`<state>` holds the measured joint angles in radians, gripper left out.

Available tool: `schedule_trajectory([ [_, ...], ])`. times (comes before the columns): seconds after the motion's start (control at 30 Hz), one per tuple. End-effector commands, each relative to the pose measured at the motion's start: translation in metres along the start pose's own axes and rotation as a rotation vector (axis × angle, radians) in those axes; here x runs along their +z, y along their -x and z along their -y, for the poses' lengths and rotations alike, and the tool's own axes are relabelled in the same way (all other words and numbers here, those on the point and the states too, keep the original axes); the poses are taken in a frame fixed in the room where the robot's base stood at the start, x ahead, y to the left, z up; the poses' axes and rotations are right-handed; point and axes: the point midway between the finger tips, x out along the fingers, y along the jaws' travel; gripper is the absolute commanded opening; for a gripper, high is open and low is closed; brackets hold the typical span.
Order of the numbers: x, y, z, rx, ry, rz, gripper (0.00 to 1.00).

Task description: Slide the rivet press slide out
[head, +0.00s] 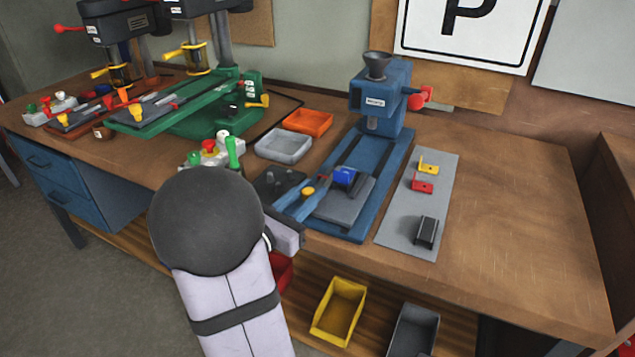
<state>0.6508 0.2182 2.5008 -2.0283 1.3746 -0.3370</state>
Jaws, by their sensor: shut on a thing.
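The blue rivet press (378,98) stands on the workbench, with a grey funnel on top and a red knob at its right side. Its slide (343,205) is a dark grey plate on the long blue base, at the near end, out in front of the press head. A bright blue block (345,176) sits at the plate's far side. A small orange-yellow knob (307,191) is at the slide's left. My gripper (305,198) reaches in from the lower left with its blue fingers shut around this knob. My arm hides part of the gripper.
A grey mat (408,230) to the right holds a yellow bracket (429,168), a red bracket (423,187) and a dark block (426,232). Orange (308,121) and grey (283,145) trays lie behind left. Green machine (205,105) stands left. Bench right is clear.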

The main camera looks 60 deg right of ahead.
Motion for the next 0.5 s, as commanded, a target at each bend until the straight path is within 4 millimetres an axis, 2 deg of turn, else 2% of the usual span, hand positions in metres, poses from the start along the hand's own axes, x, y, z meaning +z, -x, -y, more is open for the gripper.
schedule_trajectory([
  [0.2, 0.0002, 0.011, 0.0016, 0.0, -0.002, 0.0, 0.0],
  [0.5, -0.001, 0.0119, 0.0021, 0.0, 0.0, -0.003, 0.0],
])
